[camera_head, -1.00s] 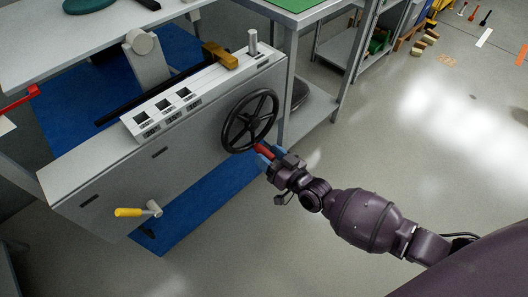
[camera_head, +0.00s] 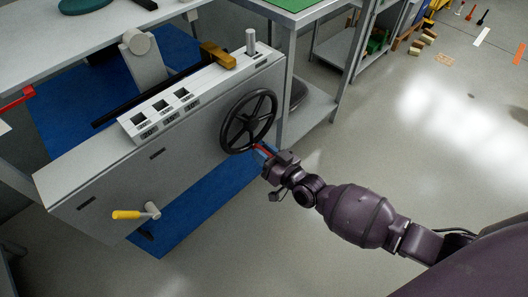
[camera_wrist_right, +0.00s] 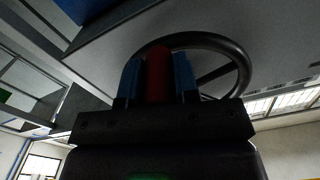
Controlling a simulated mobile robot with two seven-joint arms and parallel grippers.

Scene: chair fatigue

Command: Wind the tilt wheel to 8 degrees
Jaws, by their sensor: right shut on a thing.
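The black tilt wheel (camera_head: 249,121) stands on the right end of the grey machine's front panel. Its red handle (camera_head: 260,147) juts out from the lower right of the rim. My right gripper (camera_head: 264,152) is shut on this handle, with its blue fingertips on either side of it. In the right wrist view the red handle (camera_wrist_right: 158,75) stands between the blue fingers, with the wheel's dark rim (camera_wrist_right: 215,42) behind. My left gripper is not in view.
The grey machine (camera_head: 110,185) carries a white block with several dark windows (camera_head: 160,110). A yellow-handled crank (camera_head: 127,214) sticks out at its lower left. A green-topped bench (camera_head: 290,10) stands behind the wheel. The floor at the right is open.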

